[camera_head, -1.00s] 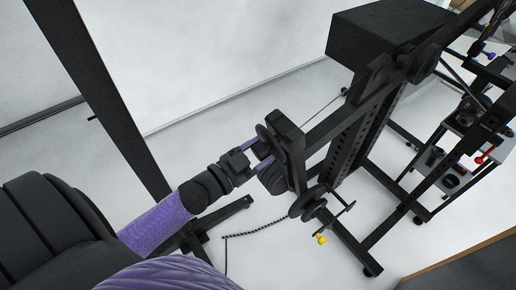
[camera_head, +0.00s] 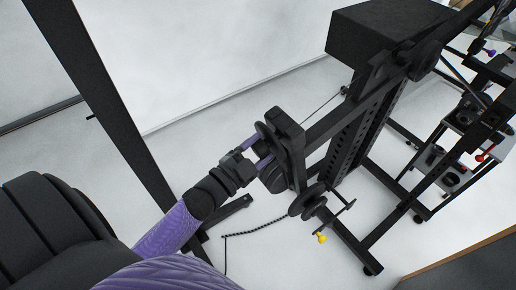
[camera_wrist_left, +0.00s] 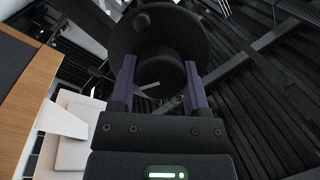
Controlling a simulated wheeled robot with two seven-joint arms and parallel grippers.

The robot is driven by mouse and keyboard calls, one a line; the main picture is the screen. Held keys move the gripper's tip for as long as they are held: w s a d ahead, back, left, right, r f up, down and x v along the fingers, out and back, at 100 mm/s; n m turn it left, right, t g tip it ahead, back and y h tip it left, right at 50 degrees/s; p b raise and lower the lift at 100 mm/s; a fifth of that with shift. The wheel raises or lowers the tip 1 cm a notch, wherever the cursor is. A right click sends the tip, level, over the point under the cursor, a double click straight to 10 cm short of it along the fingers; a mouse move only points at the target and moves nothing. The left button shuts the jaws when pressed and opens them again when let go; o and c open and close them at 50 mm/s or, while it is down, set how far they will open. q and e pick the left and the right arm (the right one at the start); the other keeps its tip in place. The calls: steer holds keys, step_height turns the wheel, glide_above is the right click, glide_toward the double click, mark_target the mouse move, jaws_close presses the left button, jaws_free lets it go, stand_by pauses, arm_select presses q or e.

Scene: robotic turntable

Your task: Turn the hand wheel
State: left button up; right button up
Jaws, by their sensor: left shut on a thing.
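The hand wheel (camera_head: 273,180) is a black round disc on the end of a black upright arm of the machine, near the middle of the head view. In the left wrist view the wheel (camera_wrist_left: 150,38) is a dark disc with a thick round black hub facing me. My left gripper (camera_head: 264,149) reaches it from the lower left. Its two purple fingers stand on either side of the hub and are shut on it; they also show in the left wrist view (camera_wrist_left: 160,85). The exact finger contact is partly hidden. My right gripper is not in view.
The black machine frame (camera_head: 348,138) carries a large black box (camera_head: 385,38) on top. A dark post (camera_head: 105,95) stands to the left. Pale floor is open between post and machine.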

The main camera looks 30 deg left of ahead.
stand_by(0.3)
arm_select(q)
steer(key=o, duration=1.3)
steer(key=b+v, duration=0.1)
steer(key=v, duration=0.9)
steer(key=shift+d, duration=0.1)
